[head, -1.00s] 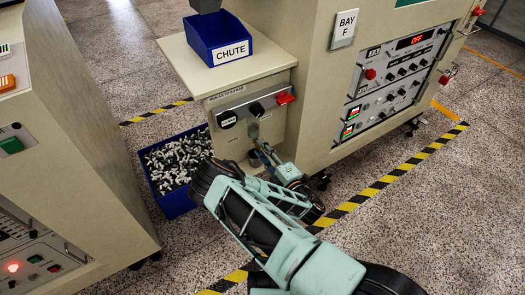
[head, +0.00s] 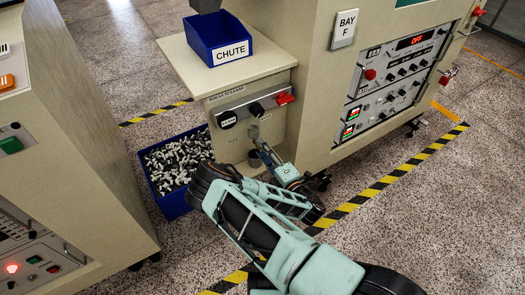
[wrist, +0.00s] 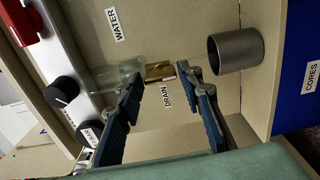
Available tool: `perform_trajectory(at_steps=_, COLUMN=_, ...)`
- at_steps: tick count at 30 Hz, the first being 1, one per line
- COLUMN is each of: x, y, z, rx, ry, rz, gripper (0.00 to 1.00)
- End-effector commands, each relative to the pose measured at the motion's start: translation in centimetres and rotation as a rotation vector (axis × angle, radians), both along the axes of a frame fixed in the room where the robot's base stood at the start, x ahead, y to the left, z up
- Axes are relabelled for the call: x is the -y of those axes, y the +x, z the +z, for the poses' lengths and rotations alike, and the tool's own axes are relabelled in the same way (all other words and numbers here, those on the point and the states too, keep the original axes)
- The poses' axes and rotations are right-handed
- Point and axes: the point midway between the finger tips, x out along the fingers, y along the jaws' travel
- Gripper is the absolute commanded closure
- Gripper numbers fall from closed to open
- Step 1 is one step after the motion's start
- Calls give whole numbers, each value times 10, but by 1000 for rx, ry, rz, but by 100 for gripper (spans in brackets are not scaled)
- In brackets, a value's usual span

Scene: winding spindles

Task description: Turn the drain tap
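The drain tap (wrist: 160,71) is a small brass fitting on the beige panel, beside a DRAIN label (wrist: 166,96) in the wrist view. It joins the end of a clear bowl (wrist: 122,75). My gripper (wrist: 163,82) is open, with one blue-grey finger to each side of the tap in the picture. I see no finger touching the tap; the depth between them is hard to tell. In the head view my gripper (head: 265,150) is at the low front panel, and the tap itself is too small or hidden to make out.
A grey metal cup (wrist: 236,51) sits beyond the tap. A WATER label (wrist: 116,25), black knobs (wrist: 62,91) and a red handle (wrist: 18,22) are on the panel. A blue bin (head: 176,204) of cores stands on the floor below, and a blue CHUTE tray (head: 219,55) above.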

Motion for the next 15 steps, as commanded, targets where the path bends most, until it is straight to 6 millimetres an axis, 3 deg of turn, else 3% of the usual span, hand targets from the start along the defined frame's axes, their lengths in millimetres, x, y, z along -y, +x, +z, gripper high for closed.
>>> perform_trajectory(at_steps=3, x=0, y=0, z=0, rx=-1, ry=1, rz=0, gripper=54)
perform_trajectory(at_steps=15, x=7, y=-10, z=-1, rx=-4, ry=0, rz=-1, gripper=54)
